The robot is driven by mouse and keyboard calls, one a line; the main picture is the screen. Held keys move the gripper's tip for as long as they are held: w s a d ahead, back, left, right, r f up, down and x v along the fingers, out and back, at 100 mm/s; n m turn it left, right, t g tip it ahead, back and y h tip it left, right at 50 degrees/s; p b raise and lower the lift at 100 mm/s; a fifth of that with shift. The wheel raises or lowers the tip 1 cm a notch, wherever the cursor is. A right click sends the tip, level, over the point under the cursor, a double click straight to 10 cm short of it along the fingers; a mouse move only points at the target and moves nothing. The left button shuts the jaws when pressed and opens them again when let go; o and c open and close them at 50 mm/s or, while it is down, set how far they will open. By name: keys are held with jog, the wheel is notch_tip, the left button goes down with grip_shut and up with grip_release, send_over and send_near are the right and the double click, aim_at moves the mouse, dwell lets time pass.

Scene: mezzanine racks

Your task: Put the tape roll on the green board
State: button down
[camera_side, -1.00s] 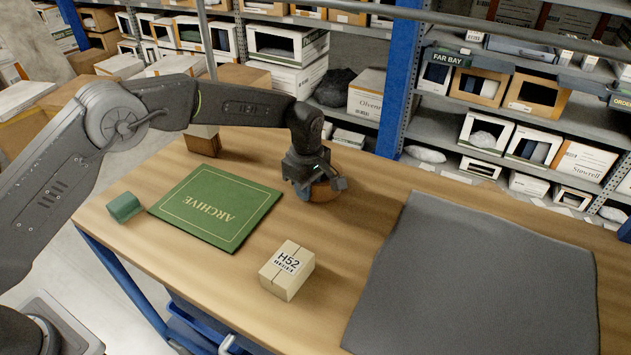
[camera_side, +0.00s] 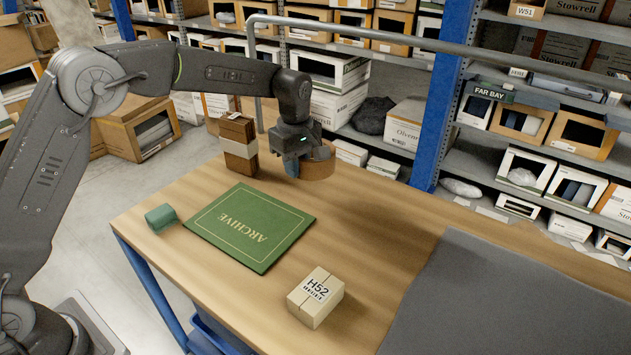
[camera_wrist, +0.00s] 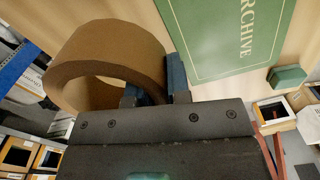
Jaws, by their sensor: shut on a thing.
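A brown tape roll (camera_side: 318,166) is held in my gripper (camera_side: 292,165), raised above the table behind the green board. In the wrist view the jaws (camera_wrist: 155,85) are shut on the wall of the tape roll (camera_wrist: 105,50), one finger inside the ring and one outside. The green board (camera_side: 250,226), marked ARCHIVE, lies flat on the table; nothing rests on it. Part of the board (camera_wrist: 225,35) shows in the wrist view, to the right of the roll.
A small box marked H52 (camera_side: 315,298) stands right of the board. A green object (camera_side: 161,218) lies at its left. A taller brown box with a pale band (camera_side: 238,145) stands behind it. A grey mat (camera_side: 480,300) covers the table's right side.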

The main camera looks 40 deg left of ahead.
jog(key=s+a+r+n, duration=0.1)
jog(key=s+a+n, duration=0.2)
jog(key=s+a, duration=1.45)
send_over(235, 232)
notch_tip(235, 232, down, 6)
jog(key=shift+f, duration=2.15)
jog(key=shift+f, duration=0.2)
jog(key=c, duration=1.1)
grip_release()
